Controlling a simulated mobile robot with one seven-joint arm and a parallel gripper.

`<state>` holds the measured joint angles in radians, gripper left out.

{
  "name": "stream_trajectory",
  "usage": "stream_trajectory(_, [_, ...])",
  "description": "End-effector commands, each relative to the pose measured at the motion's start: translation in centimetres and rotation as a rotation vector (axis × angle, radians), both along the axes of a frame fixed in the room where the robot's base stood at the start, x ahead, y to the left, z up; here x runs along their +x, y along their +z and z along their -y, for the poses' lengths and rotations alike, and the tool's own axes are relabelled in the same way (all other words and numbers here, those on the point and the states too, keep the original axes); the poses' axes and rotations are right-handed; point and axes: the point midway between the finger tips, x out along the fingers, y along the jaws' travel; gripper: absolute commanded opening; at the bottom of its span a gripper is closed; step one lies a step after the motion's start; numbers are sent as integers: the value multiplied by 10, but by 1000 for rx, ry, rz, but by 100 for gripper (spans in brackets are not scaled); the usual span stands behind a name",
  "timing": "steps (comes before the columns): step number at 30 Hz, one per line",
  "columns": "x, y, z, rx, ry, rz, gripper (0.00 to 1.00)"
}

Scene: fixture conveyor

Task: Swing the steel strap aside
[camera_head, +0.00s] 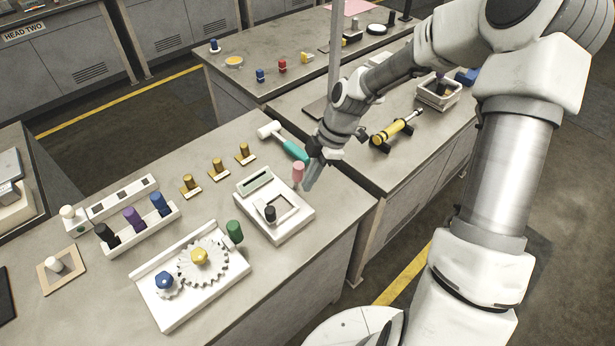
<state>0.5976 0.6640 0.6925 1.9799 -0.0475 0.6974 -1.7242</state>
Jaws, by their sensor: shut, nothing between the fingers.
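My gripper (309,182) points down over the right edge of the near bench, its fingers together and empty. It appears beside a pink knob (298,171); I cannot tell whether they touch. A white fixture box (292,229) lies to the left of and below my gripper in the picture. It has a slotted panel (257,181) and a square recess with a black knob (270,214). I cannot clearly make out a steel strap; any strap is too small to tell or hidden by the gripper.
A teal-handled hammer (291,147) lies just behind my gripper. A white gear plate (172,312), a green knob (235,231) and a rack of coloured knobs (135,218) stand to the left. A yellow cylinder (391,132) rests on the bench behind.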

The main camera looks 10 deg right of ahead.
Motion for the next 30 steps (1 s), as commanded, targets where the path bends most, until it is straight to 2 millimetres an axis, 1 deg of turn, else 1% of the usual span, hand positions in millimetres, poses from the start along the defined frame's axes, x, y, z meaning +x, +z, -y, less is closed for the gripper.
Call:
stream_trajectory(1, [-2,-11,-6,1,4,-4,0])
stream_trajectory(3, [-3,-26,-11,1,4,-5,0])
stream_trajectory(9, [-7,-66,-27,0,2,-5,0])
stream_trajectory(11, [-7,-61,-37,-1,4,1,0])
stream_trajectory(13, [-9,-61,-46,-1,4,2,0])
stream_trajectory(18, [-11,-62,-60,-1,-1,1,0])
stream_trajectory(22, [-12,-62,-64,-1,-2,2,0])
stream_trajectory(30, [-12,-62,-64,0,-3,1,0])
